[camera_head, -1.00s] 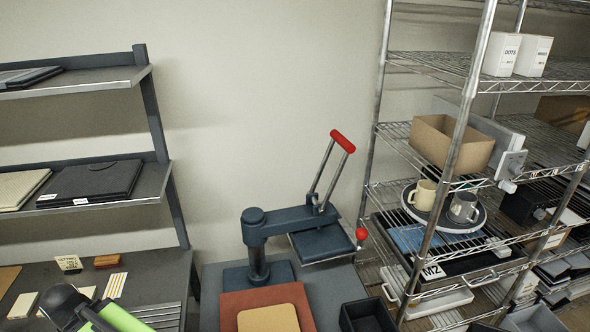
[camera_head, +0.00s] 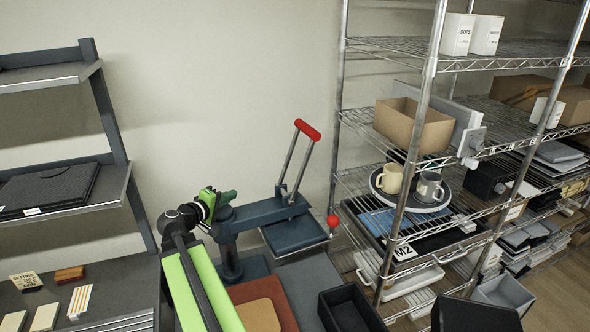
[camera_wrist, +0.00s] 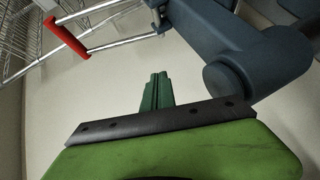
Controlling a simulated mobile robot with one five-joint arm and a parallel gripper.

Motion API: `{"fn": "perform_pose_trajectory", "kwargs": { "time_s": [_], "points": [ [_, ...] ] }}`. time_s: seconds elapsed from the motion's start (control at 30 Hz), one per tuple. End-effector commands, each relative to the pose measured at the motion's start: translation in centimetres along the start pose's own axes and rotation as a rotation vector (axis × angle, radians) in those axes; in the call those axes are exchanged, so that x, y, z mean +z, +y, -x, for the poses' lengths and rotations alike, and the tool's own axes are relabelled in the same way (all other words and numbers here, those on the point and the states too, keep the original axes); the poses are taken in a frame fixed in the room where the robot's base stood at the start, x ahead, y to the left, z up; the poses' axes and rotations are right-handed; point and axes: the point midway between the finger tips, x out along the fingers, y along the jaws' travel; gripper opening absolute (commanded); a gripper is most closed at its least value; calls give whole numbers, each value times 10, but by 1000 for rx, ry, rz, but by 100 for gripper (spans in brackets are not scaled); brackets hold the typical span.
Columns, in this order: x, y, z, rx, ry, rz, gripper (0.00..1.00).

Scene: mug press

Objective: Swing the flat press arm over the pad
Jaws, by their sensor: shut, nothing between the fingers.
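The press (camera_head: 262,212) is dark blue-grey, with its arm turned to the right from the post. Its flat plate (camera_head: 295,234) hangs at the right, beside the pad and not over it. A red handle (camera_head: 307,130) stands up on two rods, and a red ball knob (camera_head: 333,222) sits at the plate's right. The red-brown pad (camera_head: 288,308) carries a tan piece (camera_head: 258,317); my arm hides their left part. My gripper (camera_head: 230,196) is shut and empty by the post's top. In the wrist view my fingers (camera_wrist: 157,82) are left of the post; contact cannot be told.
A black bin (camera_head: 348,310) stands right of the pad. A wire rack (camera_head: 420,160) on the right holds a tray with two mugs (camera_head: 388,178), boxes and folders. A dark shelf (camera_head: 75,195) stands on the left. The wall behind the press is bare.

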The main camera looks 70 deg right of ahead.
Motion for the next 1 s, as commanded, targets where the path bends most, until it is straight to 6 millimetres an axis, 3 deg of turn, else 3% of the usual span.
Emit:
{"fn": "perform_pose_trajectory", "kwargs": {
  "time_s": [0.03, 0.1, 0.23, 0.53, 0.9, 0.97, 1.0],
  "points": [
    [24, 28, -32, 86, -28, 28, 0],
    [47, 59, -59, 174, -51, 69, 0],
    [74, 90, -84, 258, -80, 118, 0],
    [78, 100, -99, 275, -86, 130, 0],
    [82, 121, -175, 273, -86, 129, 0],
    [82, 124, -186, 273, -86, 128, 0],
    [91, 124, -182, 273, -85, 128, 0]
  ]
}}
